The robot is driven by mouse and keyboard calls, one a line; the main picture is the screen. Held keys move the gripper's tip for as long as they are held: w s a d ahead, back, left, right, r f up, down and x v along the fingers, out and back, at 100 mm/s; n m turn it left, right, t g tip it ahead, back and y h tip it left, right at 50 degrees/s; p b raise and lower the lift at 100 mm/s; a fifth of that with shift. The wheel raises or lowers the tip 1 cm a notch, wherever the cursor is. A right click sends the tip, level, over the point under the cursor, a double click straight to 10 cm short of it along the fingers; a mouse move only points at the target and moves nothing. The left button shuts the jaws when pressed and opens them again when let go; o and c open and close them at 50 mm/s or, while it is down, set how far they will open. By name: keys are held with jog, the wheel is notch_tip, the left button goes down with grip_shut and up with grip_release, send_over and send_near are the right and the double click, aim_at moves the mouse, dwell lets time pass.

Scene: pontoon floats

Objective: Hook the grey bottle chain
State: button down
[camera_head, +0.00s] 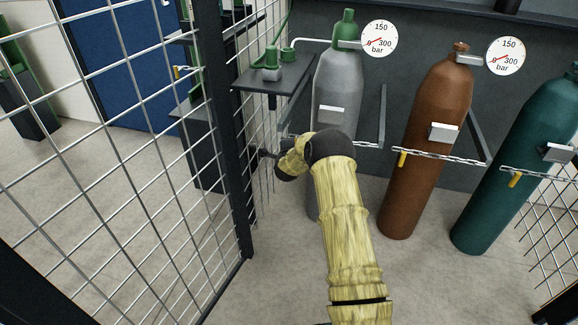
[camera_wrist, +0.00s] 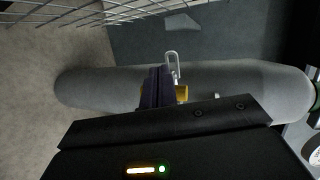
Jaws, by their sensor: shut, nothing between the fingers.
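The grey bottle (camera_head: 338,85) with a green cap stands upright against the back wall, its lower part hidden behind my yellow-sleeved arm. A short piece of its chain (camera_head: 367,145) shows at its right side. My gripper (camera_head: 262,153) is to the left of the bottle, near the dark cage post. In the wrist view the grey bottle (camera_wrist: 105,90) lies across the picture. My dark fingers (camera_wrist: 158,87) are shut in front of it. A pale chain link (camera_wrist: 172,62) shows just beyond the fingertips, and a yellow piece (camera_wrist: 182,93) beside them. Whether they touch is unclear.
A brown bottle (camera_head: 428,140) and a teal bottle (camera_head: 520,160) stand to the right, each with a chain across it. A mesh cage panel (camera_head: 120,150) and dark post (camera_head: 232,150) stand close on the left. A dark shelf (camera_head: 265,78) juts out above my gripper.

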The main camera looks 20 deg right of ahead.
jog(key=s+a+r+p, duration=0.2)
jog(key=s+a+r, duration=0.1)
jog(key=s+a, duration=0.4)
jog(key=shift+s+a, duration=0.4)
jog(key=shift+s, duration=0.1)
jog(key=shift+r, duration=0.15)
